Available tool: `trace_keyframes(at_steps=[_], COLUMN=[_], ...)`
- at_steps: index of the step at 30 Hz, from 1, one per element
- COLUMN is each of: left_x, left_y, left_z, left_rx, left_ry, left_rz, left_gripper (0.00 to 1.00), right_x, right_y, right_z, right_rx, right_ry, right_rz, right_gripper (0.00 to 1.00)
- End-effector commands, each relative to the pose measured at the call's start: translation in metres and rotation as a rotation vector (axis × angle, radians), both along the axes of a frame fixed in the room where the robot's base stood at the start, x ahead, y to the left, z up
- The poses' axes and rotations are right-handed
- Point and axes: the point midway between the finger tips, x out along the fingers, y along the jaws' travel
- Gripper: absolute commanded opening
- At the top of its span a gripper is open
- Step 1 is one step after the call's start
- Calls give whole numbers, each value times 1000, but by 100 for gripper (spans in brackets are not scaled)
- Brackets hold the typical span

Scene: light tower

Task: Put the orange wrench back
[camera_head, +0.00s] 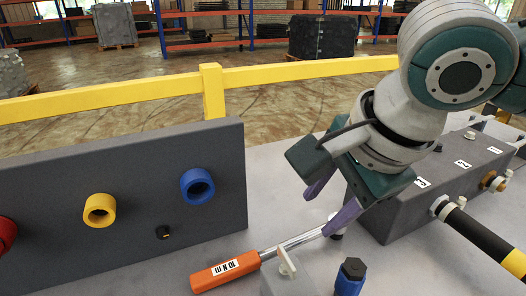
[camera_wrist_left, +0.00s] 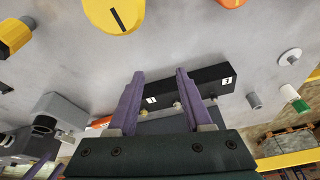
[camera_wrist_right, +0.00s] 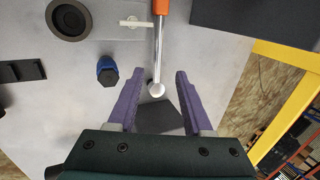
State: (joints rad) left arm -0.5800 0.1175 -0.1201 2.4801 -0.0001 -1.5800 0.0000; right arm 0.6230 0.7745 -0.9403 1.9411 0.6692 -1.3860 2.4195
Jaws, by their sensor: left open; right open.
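The orange wrench (camera_head: 226,270), labelled "10 N m", lies with its orange handle toward the panel and its silver shaft pointing right, toward my right gripper (camera_head: 322,212). In the right wrist view its shaft (camera_wrist_right: 158,45) runs down to a round silver head that shows between the spread fingers of my right gripper (camera_wrist_right: 160,72). These fingers are open and not closed on it; whether they touch it I cannot tell. My left gripper (camera_wrist_left: 157,72) is open and empty in the left wrist view, and outside the head view.
A grey panel (camera_head: 140,225) with red, yellow and blue sockets stands at left. A dark numbered box (camera_head: 400,200) with a black-yellow hose (camera_head: 480,240) stands at right. A white holder (camera_head: 287,263) and a blue hex cap (camera_head: 350,275) are near the wrench. A yellow rail (camera_head: 300,72) runs behind.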

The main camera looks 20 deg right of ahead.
Motion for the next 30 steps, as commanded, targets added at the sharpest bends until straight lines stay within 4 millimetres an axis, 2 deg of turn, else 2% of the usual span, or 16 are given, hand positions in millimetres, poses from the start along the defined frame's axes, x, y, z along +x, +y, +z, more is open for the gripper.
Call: trace_keyframes(at_steps=[4, 7, 12, 16, 21, 27, 30], left_x=[0, 0, 0, 0, 0, 0, 0], left_y=[0, 0, 0, 1, 1, 1, 1], left_z=[3, 3, 3, 3, 3, 3, 3], left_rx=[0, 0, 2, 3, 4, 4, 4], left_ry=[0, 0, 0, 1, 0, 0, 0], left_rz=[0, 0, -2, -2, -3, -3, -3], left_gripper=[50, 50, 50, 50, 50, 50, 50], right_x=[-7, -18, -52, -81, -118, -163, -177], right_y=[2, 17, 60, 71, 49, 10, -3], right_z=[10, 6, -5, -10, -21, -34, -37], right_rx=[-3, -17, -86, -201, -391, -550, -588], right_ry=[1, -7, -84, -167, -176, -67, -21], right_rz=[23, 148, 585, 909, 1205, 1444, 1516], right_gripper=[50, 50, 50, 50, 50, 50, 50])
